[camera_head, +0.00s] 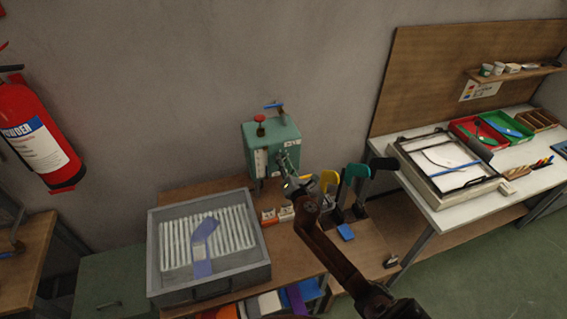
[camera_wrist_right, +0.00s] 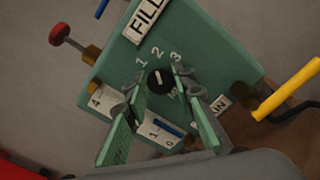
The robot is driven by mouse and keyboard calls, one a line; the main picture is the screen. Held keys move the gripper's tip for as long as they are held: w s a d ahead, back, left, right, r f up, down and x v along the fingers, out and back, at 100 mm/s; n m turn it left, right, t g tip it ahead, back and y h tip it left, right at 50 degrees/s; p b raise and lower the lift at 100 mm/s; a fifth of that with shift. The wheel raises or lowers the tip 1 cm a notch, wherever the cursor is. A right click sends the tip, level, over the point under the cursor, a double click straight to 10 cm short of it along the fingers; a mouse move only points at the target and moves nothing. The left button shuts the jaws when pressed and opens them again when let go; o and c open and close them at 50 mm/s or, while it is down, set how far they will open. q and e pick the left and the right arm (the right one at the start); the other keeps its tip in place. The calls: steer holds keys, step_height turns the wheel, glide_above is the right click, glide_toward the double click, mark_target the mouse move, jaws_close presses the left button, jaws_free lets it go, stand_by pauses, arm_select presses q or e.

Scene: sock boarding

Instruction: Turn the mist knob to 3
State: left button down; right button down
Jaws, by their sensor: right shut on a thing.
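The green mist box (camera_head: 270,140) stands at the back of the wooden bench against the wall. In the right wrist view, its front (camera_wrist_right: 205,45) carries a small black mist knob (camera_wrist_right: 160,82) with a short white mark, below the digits 1, 2 and 3. I cannot tell exactly which digit the mark points at. My right gripper (camera_head: 283,168) reaches the front of the box. In the right wrist view, its two green-padded fingers (camera_wrist_right: 160,90) stand on either side of the knob, shut on it. My left gripper is out of view.
A red valve handle (camera_head: 260,119) and a blue one (camera_head: 273,106) top the box. A grey tray (camera_head: 155,250) with a ribbed rack and a blue sock sits left.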

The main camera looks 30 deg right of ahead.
steer(key=shift+d+f+m, duration=0.1)
steer(key=shift+f+m, duration=0.05)
steer(key=shift+m, duration=4.95)
steer(key=c, duration=1.6)
jaws_free()
steer(key=v, duration=1.2)
